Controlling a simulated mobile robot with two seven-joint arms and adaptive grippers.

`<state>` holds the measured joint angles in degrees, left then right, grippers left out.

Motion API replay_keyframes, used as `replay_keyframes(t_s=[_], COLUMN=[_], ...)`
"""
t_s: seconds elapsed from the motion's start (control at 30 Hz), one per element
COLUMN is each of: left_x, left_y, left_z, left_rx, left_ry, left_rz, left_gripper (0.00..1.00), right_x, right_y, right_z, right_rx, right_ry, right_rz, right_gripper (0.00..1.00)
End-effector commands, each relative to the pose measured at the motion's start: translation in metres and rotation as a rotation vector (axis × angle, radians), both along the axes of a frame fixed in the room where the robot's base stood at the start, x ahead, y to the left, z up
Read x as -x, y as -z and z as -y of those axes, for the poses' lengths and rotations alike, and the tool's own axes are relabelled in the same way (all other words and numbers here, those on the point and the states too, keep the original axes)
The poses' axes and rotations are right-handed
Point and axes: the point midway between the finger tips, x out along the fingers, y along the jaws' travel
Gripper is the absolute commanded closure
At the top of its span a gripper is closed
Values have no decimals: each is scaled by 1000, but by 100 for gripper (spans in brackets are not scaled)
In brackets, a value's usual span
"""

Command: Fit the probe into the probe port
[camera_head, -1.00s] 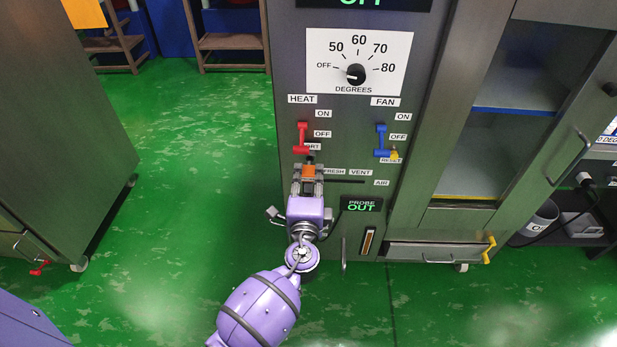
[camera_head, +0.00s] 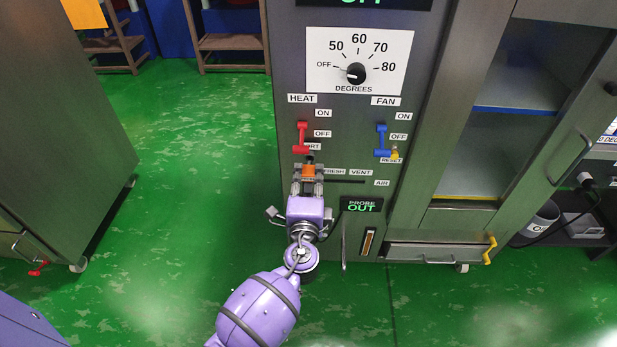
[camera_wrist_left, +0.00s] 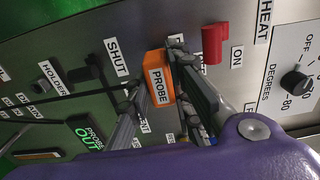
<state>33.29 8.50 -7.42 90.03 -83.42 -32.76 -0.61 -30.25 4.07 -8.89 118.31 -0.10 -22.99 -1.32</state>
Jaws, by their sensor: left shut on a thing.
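The orange probe (camera_head: 309,171) is in my left gripper (camera_head: 308,180), close in front of the dark cabinet panel, below the red heat switch. It also shows in the left wrist view (camera_wrist_left: 159,86), marked PROBE, between the two fingers (camera_wrist_left: 165,95). The gripper is shut on it. A dark tip stands out at its upper end in the head view. The port label (camera_head: 314,146) is partly covered by the red switch. The port opening is hidden, so I cannot tell whether the tip touches it. The probe display (camera_head: 361,206) reads OUT. My right gripper is not in view.
The red heat switch (camera_head: 302,138) is just above the probe. The blue fan switch (camera_head: 381,140) and yellow reset part (camera_head: 395,153) are to its right. The vent slot (camera_head: 345,181) runs beside the gripper. Green floor left of the cabinet is clear.

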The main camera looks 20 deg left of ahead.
Motion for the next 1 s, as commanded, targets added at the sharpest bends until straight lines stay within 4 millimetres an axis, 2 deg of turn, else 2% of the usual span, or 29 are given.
replay_keyframes(t_s=[0.47, 1.0], left_x=[-1, -13], left_y=[0, 0], left_z=[0, -4], left_rx=[0, 0], left_ry=[0, 1], left_rz=[1, 1], left_gripper=[100, 100], right_x=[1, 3], right_y=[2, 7], right_z=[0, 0], right_rx=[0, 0], right_ry=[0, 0], right_rz=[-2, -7], right_gripper=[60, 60])
